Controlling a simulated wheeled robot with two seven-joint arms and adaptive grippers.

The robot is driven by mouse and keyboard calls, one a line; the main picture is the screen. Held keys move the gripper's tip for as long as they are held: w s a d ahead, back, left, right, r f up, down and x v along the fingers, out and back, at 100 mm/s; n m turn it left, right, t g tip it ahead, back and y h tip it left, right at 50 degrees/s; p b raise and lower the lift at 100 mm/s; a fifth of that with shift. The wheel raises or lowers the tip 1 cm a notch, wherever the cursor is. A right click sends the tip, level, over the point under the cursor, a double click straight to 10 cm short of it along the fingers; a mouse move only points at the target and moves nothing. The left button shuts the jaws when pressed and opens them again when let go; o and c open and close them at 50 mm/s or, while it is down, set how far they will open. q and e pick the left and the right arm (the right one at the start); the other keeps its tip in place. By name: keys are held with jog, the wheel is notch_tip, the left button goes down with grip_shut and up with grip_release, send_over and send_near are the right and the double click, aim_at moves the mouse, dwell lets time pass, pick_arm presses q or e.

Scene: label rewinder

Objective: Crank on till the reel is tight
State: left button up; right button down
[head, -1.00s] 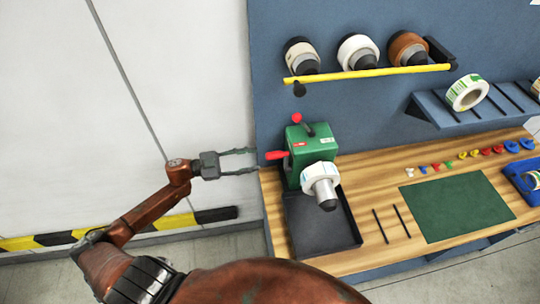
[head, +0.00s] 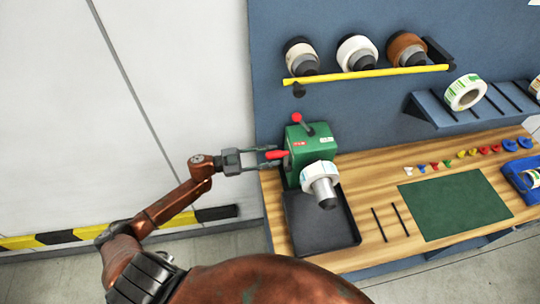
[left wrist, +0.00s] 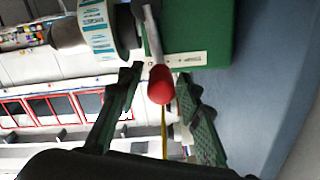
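The green rewinder (head: 310,150) stands on the wooden bench. A white label reel (head: 319,175) sits on its grey spindle (head: 325,193). The red crank handle (head: 277,155) sticks out from the rewinder's left side. My left gripper (head: 271,157) is open, its fingertips beside the red handle. In the left wrist view the red knob (left wrist: 161,85) lies between the two spread fingers, with visible space on each side. The reel (left wrist: 97,30) and green housing (left wrist: 208,30) show beyond. My right gripper is not in view.
A dark tray (head: 318,222) lies below the spindle. A second red-tipped lever (head: 297,118) is on top of the rewinder. A yellow rail (head: 365,74) with several rolls is above. A green mat (head: 455,206) lies to the right. The wall side at left is free.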

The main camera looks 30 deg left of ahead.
pick_arm(q)
grip_shut()
dwell(0.3)
